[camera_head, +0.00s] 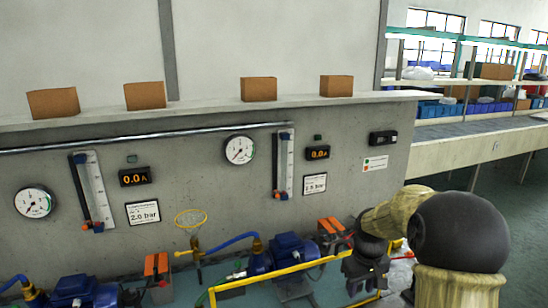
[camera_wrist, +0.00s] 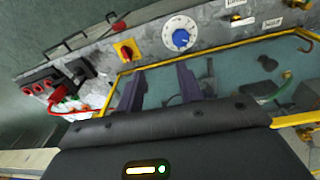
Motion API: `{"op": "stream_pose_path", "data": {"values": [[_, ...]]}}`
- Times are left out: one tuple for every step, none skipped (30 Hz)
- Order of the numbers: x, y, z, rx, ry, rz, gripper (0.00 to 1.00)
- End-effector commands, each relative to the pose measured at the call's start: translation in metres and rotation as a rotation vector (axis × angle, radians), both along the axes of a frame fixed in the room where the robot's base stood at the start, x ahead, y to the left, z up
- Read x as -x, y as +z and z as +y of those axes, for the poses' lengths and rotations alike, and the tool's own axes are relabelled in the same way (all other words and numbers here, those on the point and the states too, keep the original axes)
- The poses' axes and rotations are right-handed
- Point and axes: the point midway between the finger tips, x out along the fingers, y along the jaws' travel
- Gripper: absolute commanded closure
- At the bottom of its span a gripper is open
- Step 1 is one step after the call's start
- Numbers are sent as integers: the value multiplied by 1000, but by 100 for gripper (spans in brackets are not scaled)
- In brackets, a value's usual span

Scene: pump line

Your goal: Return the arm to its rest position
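My arm (camera_head: 455,235) shows at the lower right of the head view, with a beige link and a large black joint, bent down toward the pump bench. Its far end dips beside the yellow rail, and the fingers cannot be made out there. In the wrist view my gripper (camera_wrist: 160,82) has its two dark fingers apart with nothing between them. The fingers point over the bench near the yellow rail (camera_wrist: 215,52), with the grey panel beyond.
The grey panel carries a blue dial (camera_wrist: 181,39) and a yellow-and-red switch (camera_wrist: 126,51). Blue pumps (camera_head: 290,247) and orange-topped boxes (camera_head: 157,266) line the wall's foot. Several cardboard boxes (camera_head: 259,89) stand on the ledge. Green floor (camera_head: 520,240) lies open at right.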

Motion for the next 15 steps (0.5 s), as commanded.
{"op": "stream_pose_path", "data": {"values": [[16, 6, 11, 0, -13, -11, 64], [24, 7, 16, -1, -24, -19, 64], [36, 9, 23, -2, -38, -28, 64], [46, 10, 28, -5, -52, -37, 64], [55, 11, 33, -7, -63, -45, 64], [68, 12, 39, -11, -81, -55, 64], [77, 12, 43, -14, -93, -63, 64], [87, 13, 47, -17, -106, -71, 64], [101, 13, 52, -23, -125, -81, 64], [111, 14, 56, -27, -138, -89, 64], [122, 14, 59, -32, -153, -98, 64], [136, 14, 63, -38, -171, -109, 64], [146, 13, 65, -43, -186, -117, 64], [155, 13, 68, -49, -198, -122, 64], [167, 12, 70, -55, -214, -129, 64]]}}
